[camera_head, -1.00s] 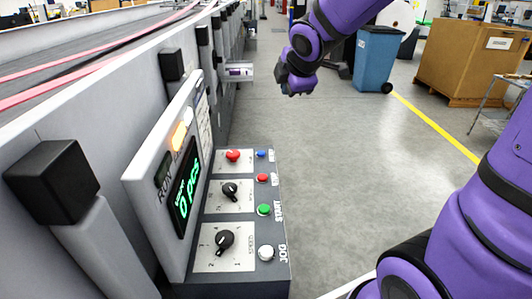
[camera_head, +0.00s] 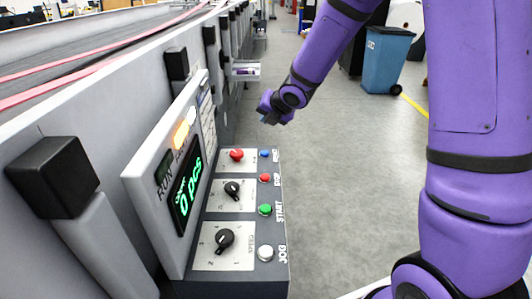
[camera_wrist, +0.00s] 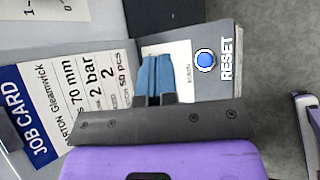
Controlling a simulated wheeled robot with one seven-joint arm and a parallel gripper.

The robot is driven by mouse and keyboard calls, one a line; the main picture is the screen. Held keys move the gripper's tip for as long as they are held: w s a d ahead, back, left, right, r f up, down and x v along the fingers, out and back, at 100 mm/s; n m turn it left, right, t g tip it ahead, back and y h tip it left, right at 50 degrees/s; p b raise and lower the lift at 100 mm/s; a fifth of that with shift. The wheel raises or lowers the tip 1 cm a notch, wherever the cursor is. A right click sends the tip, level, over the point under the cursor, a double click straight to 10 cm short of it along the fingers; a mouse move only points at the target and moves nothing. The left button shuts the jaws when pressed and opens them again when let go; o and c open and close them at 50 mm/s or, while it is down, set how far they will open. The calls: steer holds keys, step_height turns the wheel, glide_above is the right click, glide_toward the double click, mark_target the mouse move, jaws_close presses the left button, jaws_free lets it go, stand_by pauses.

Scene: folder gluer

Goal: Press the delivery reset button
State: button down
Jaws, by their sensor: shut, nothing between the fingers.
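The blue reset button (camera_head: 265,153) is at the far end of the right-hand button column on the grey control panel (camera_head: 240,287). In the wrist view the blue button (camera_wrist: 204,60) has a white ring and the word RESET beside it. My gripper (camera_head: 264,115) is beyond the panel's far end, above the button and apart from it. In the wrist view my gripper's blue fingers (camera_wrist: 155,78) are together and empty, over the panel, to the left of the button. The fingertips do not touch the button.
Red (camera_head: 265,178), green (camera_head: 265,210) and white (camera_head: 265,253) buttons sit nearer in the same column. A red mushroom knob (camera_head: 236,155) and two black rotary knobs stand beside them. An upright display (camera_head: 187,188) rises at the left.

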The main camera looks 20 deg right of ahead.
mark_target(266, 152)
steer(key=shift+f, duration=4.35)
steer(key=shift+f, duration=0.1)
steer(key=shift+f, duration=0.3)
steer(key=shift+f, duration=0.5)
steer(key=shift+r, duration=0.9)
steer(key=shift+r, duration=2.5)
